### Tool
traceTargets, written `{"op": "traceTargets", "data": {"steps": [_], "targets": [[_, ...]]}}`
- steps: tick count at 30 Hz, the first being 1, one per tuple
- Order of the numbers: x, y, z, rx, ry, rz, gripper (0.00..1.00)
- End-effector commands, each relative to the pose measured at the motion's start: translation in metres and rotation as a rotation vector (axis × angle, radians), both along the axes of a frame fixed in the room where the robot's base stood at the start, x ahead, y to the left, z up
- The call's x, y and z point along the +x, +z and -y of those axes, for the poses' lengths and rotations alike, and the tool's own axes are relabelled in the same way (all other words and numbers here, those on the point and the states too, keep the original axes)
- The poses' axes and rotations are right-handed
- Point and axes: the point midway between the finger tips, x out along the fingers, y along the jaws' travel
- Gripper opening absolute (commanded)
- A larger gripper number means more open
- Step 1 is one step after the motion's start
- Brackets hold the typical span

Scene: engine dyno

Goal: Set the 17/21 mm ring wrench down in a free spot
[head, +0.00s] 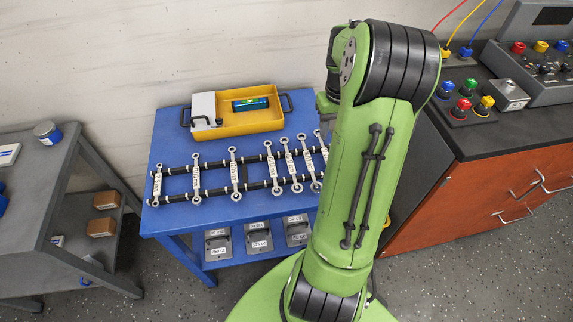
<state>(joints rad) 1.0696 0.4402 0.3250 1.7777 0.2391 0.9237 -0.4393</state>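Several ring wrenches lie across a black two-rail rack (215,191) on the blue table (185,222). They include a leftmost wrench (157,186), one beside it (196,178), a longer one (235,173) and a closer-set group at the right (290,165). Their size labels are too small to read, so I cannot tell whether the 17/21 mm ring wrench is among them. My green arm covers the right end of the rack. My gripper is not visible, so what it holds cannot be seen.
A yellow tray (262,124) with a blue-green level-like item stands at the table's back. Grey labelled bins (258,238) sit below. A grey shelf cart (35,185) is left; a dark-topped orange cabinet (500,200) with controls is right. The table's front strip is bare.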

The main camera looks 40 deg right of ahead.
Motion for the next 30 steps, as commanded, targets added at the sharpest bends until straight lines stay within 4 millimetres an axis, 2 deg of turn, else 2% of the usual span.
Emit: {"op": "traceTargets", "data": {"steps": [2, 4, 8, 9, 12, 15, 18, 21, 30], "targets": [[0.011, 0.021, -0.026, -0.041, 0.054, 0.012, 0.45], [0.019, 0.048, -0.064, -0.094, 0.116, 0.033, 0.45], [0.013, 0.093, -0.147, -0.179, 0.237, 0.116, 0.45], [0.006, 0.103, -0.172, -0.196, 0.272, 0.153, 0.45], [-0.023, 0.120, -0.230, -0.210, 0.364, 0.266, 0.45], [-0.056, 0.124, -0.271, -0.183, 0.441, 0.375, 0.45], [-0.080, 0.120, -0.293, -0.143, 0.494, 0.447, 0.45], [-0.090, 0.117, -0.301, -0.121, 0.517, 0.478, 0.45], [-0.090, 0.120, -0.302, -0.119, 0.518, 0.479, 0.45]]}}
